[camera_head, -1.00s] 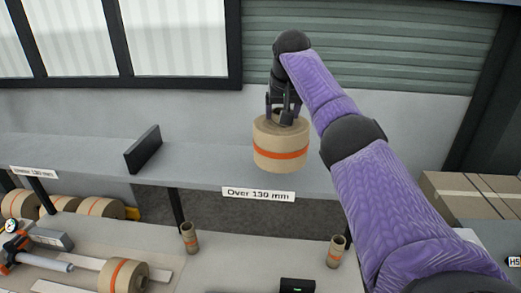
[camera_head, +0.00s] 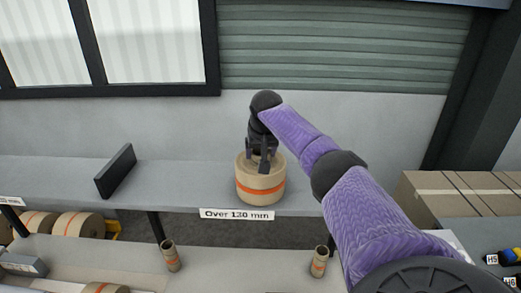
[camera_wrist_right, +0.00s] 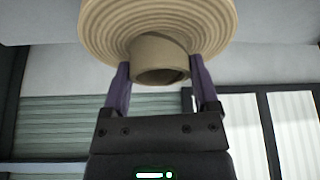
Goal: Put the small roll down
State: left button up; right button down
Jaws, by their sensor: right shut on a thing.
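The small roll (camera_head: 260,188) is a tan kraft roll with an orange band. It is upright at the shelf (camera_head: 200,180), just behind the "Over 130 mm" label (camera_head: 236,214); I cannot tell for sure whether its base touches the shelf. My right gripper (camera_head: 262,162) is above it, shut on its protruding core. In the right wrist view the two fingers (camera_wrist_right: 161,85) hold the sides of the core (camera_wrist_right: 160,60), and the wound face of the roll (camera_wrist_right: 100,30) shows. My left gripper is not in view.
A dark upright divider (camera_head: 115,172) stands on the shelf to the left. Below are two small core tubes (camera_head: 170,256) on the bench and more rolls (camera_head: 78,224) at lower left. Cardboard boxes (camera_head: 455,195) are at right. The shelf between divider and roll is clear.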

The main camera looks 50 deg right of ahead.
jog(key=shift+c, duration=1.4)
grip_release()
jog(key=shift+f, duration=0.1)
jog(key=shift+o, duration=1.4)
